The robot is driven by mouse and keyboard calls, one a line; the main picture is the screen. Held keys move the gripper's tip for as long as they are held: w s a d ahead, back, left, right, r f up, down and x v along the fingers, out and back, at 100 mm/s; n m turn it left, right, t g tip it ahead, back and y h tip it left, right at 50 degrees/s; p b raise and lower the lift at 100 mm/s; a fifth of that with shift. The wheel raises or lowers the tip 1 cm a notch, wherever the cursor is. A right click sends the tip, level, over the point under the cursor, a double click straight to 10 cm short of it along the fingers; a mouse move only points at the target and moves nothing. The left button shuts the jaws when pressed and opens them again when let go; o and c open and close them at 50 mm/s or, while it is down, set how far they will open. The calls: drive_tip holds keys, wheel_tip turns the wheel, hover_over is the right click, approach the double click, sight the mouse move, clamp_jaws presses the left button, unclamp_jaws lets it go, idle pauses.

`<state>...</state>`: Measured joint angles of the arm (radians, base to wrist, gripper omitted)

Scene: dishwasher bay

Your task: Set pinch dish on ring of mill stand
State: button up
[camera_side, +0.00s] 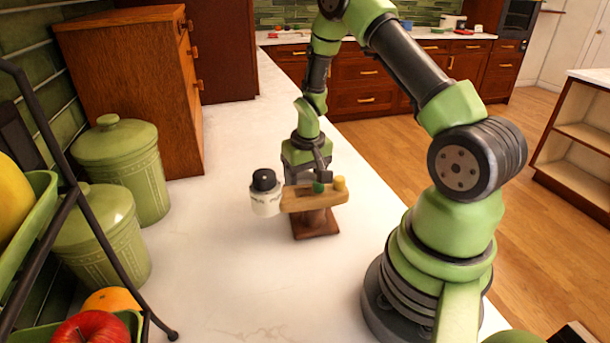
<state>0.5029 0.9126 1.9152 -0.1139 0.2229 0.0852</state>
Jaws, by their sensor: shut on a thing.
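The mill stand (316,222) is on the white counter, with a square brown base, a short post and a lighter wooden bar (312,200) on top. A white mill-like jar with a black top (264,191) is at the bar's left end. A small dark green piece (318,187) and a yellow piece (340,183) show at the bar's top right. My gripper (307,178) points down right at the bar, its fingers partly hidden by it. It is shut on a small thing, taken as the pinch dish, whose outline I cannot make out. I cannot tell whether it touches the ring.
Two green lidded canisters (120,165) and a wooden cabinet (140,90) line the left wall. A black-framed fruit rack with an apple (91,331) and an orange (112,300) is at the lower left. The counter in front of the stand is clear.

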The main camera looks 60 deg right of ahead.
drive_tip(key=shift+f, duration=0.7)
drive_tip(key=o, duration=0.6)
drive_tip(key=shift+o, duration=0.2)
wheel_tip(320, 180, up, 11)
drive_tip(key=s, duration=0.1)
drive_tip(key=shift+a, duration=0.35)
idle(0.3)
drive_tip(key=s+a+r+n+t, duration=0.1)
drive_tip(key=s+a+r+t, duration=0.2)
drive_tip(key=a+r, duration=0.75)
drive_tip(key=s+a+r+n+t+y, duration=0.1)
drive_tip(key=s+a+r+t+y, duration=0.1)
drive_tip(key=s+a+r, duration=0.5)
drive_tip(key=s+t, duration=0.1)
drive_tip(key=s, duration=0.2)
drive_tip(key=shift+a+n+y, duration=0.2)
drive_tip(key=shift+n+y, duration=0.2)
